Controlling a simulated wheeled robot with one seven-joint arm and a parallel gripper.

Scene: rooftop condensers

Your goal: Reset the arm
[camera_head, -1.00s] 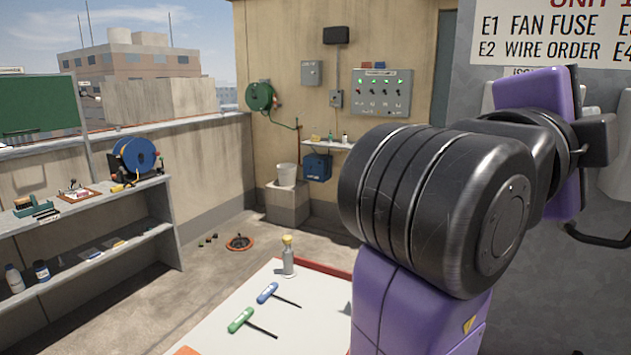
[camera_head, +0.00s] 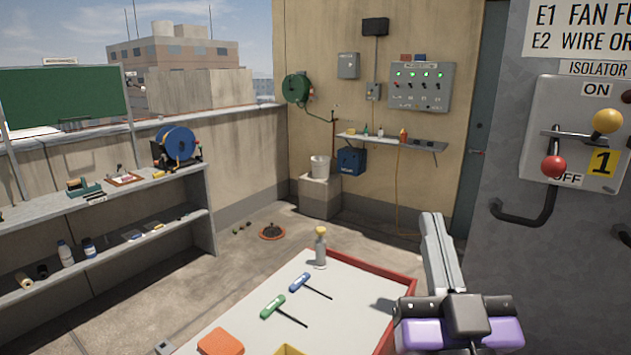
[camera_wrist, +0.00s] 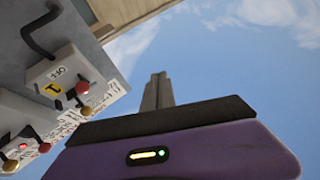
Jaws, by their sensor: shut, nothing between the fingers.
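My gripper (camera_head: 432,222) is at the lower right of the head view, beside the right edge of the red-rimmed white tray top (camera_head: 375,300). Its grey fingers point upward and lie together with nothing between them. In the wrist view the shut fingers (camera_wrist: 157,80) stand up against the sky beyond the purple gripper body. Most of my arm is out of the head view.
A grey cabinet with an isolator switch (camera_head: 575,130) stands close on the right, with a protruding handle (camera_head: 530,212). Shelves (camera_head: 110,195) stand left.

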